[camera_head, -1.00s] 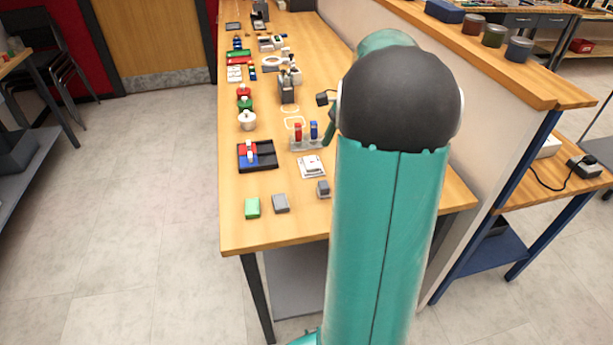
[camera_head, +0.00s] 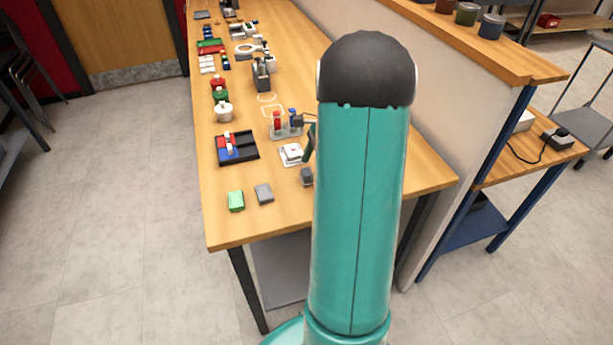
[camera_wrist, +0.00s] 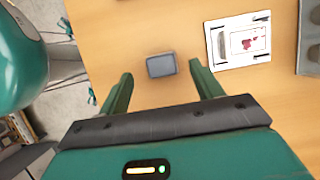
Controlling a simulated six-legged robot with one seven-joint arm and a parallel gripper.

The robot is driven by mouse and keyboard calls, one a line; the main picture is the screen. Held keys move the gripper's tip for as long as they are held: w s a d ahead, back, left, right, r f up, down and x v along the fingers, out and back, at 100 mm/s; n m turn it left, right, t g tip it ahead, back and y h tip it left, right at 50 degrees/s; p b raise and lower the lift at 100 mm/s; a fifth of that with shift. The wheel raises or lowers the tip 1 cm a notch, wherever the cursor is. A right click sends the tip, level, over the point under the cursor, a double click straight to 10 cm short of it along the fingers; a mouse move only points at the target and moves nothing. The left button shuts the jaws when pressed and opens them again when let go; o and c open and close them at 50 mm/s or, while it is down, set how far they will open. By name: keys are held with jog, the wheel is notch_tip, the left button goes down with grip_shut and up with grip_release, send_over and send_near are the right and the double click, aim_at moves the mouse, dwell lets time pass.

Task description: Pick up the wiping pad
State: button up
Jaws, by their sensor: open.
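A small grey block (camera_wrist: 161,65) with a dark rim, which may be the wiping pad, lies on the wooden table between my gripper's fingers in the wrist view. My gripper (camera_wrist: 160,70) is open, with one green finger toward each side of the block and visible gaps to it. In the head view this block (camera_head: 307,176) sits just left of my arm, near the white card. A flat grey pad (camera_head: 264,193) and a green pad (camera_head: 236,201) lie further left near the table's front edge. My arm hides most of my gripper in the head view.
A white plate with a card (camera_head: 291,153) lies close to the block. Behind it stand a clear rack with red and blue items (camera_head: 285,124) and a black tray with coloured parts (camera_head: 237,147). A partition (camera_head: 440,130) runs along the table's right side.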

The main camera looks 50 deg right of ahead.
aim_at(307, 171)
jog(key=x, duration=0.3)
jog(key=shift+w+a+f, duration=0.15)
jog(key=shift+w+f, duration=0.05)
jog(key=c, duration=1.1)
jog(key=shift+o, duration=0.2)
jog(key=shift+r, duration=0.1)
jog(key=shift+r, duration=0.35)
notch_tip(307, 171, up, 2)
jog(key=shift+r, duration=0.1)
jog(key=s+a+r, duration=0.9)
jog(key=a+r, duration=0.1)
jog(key=shift+s+a, duration=0.2)
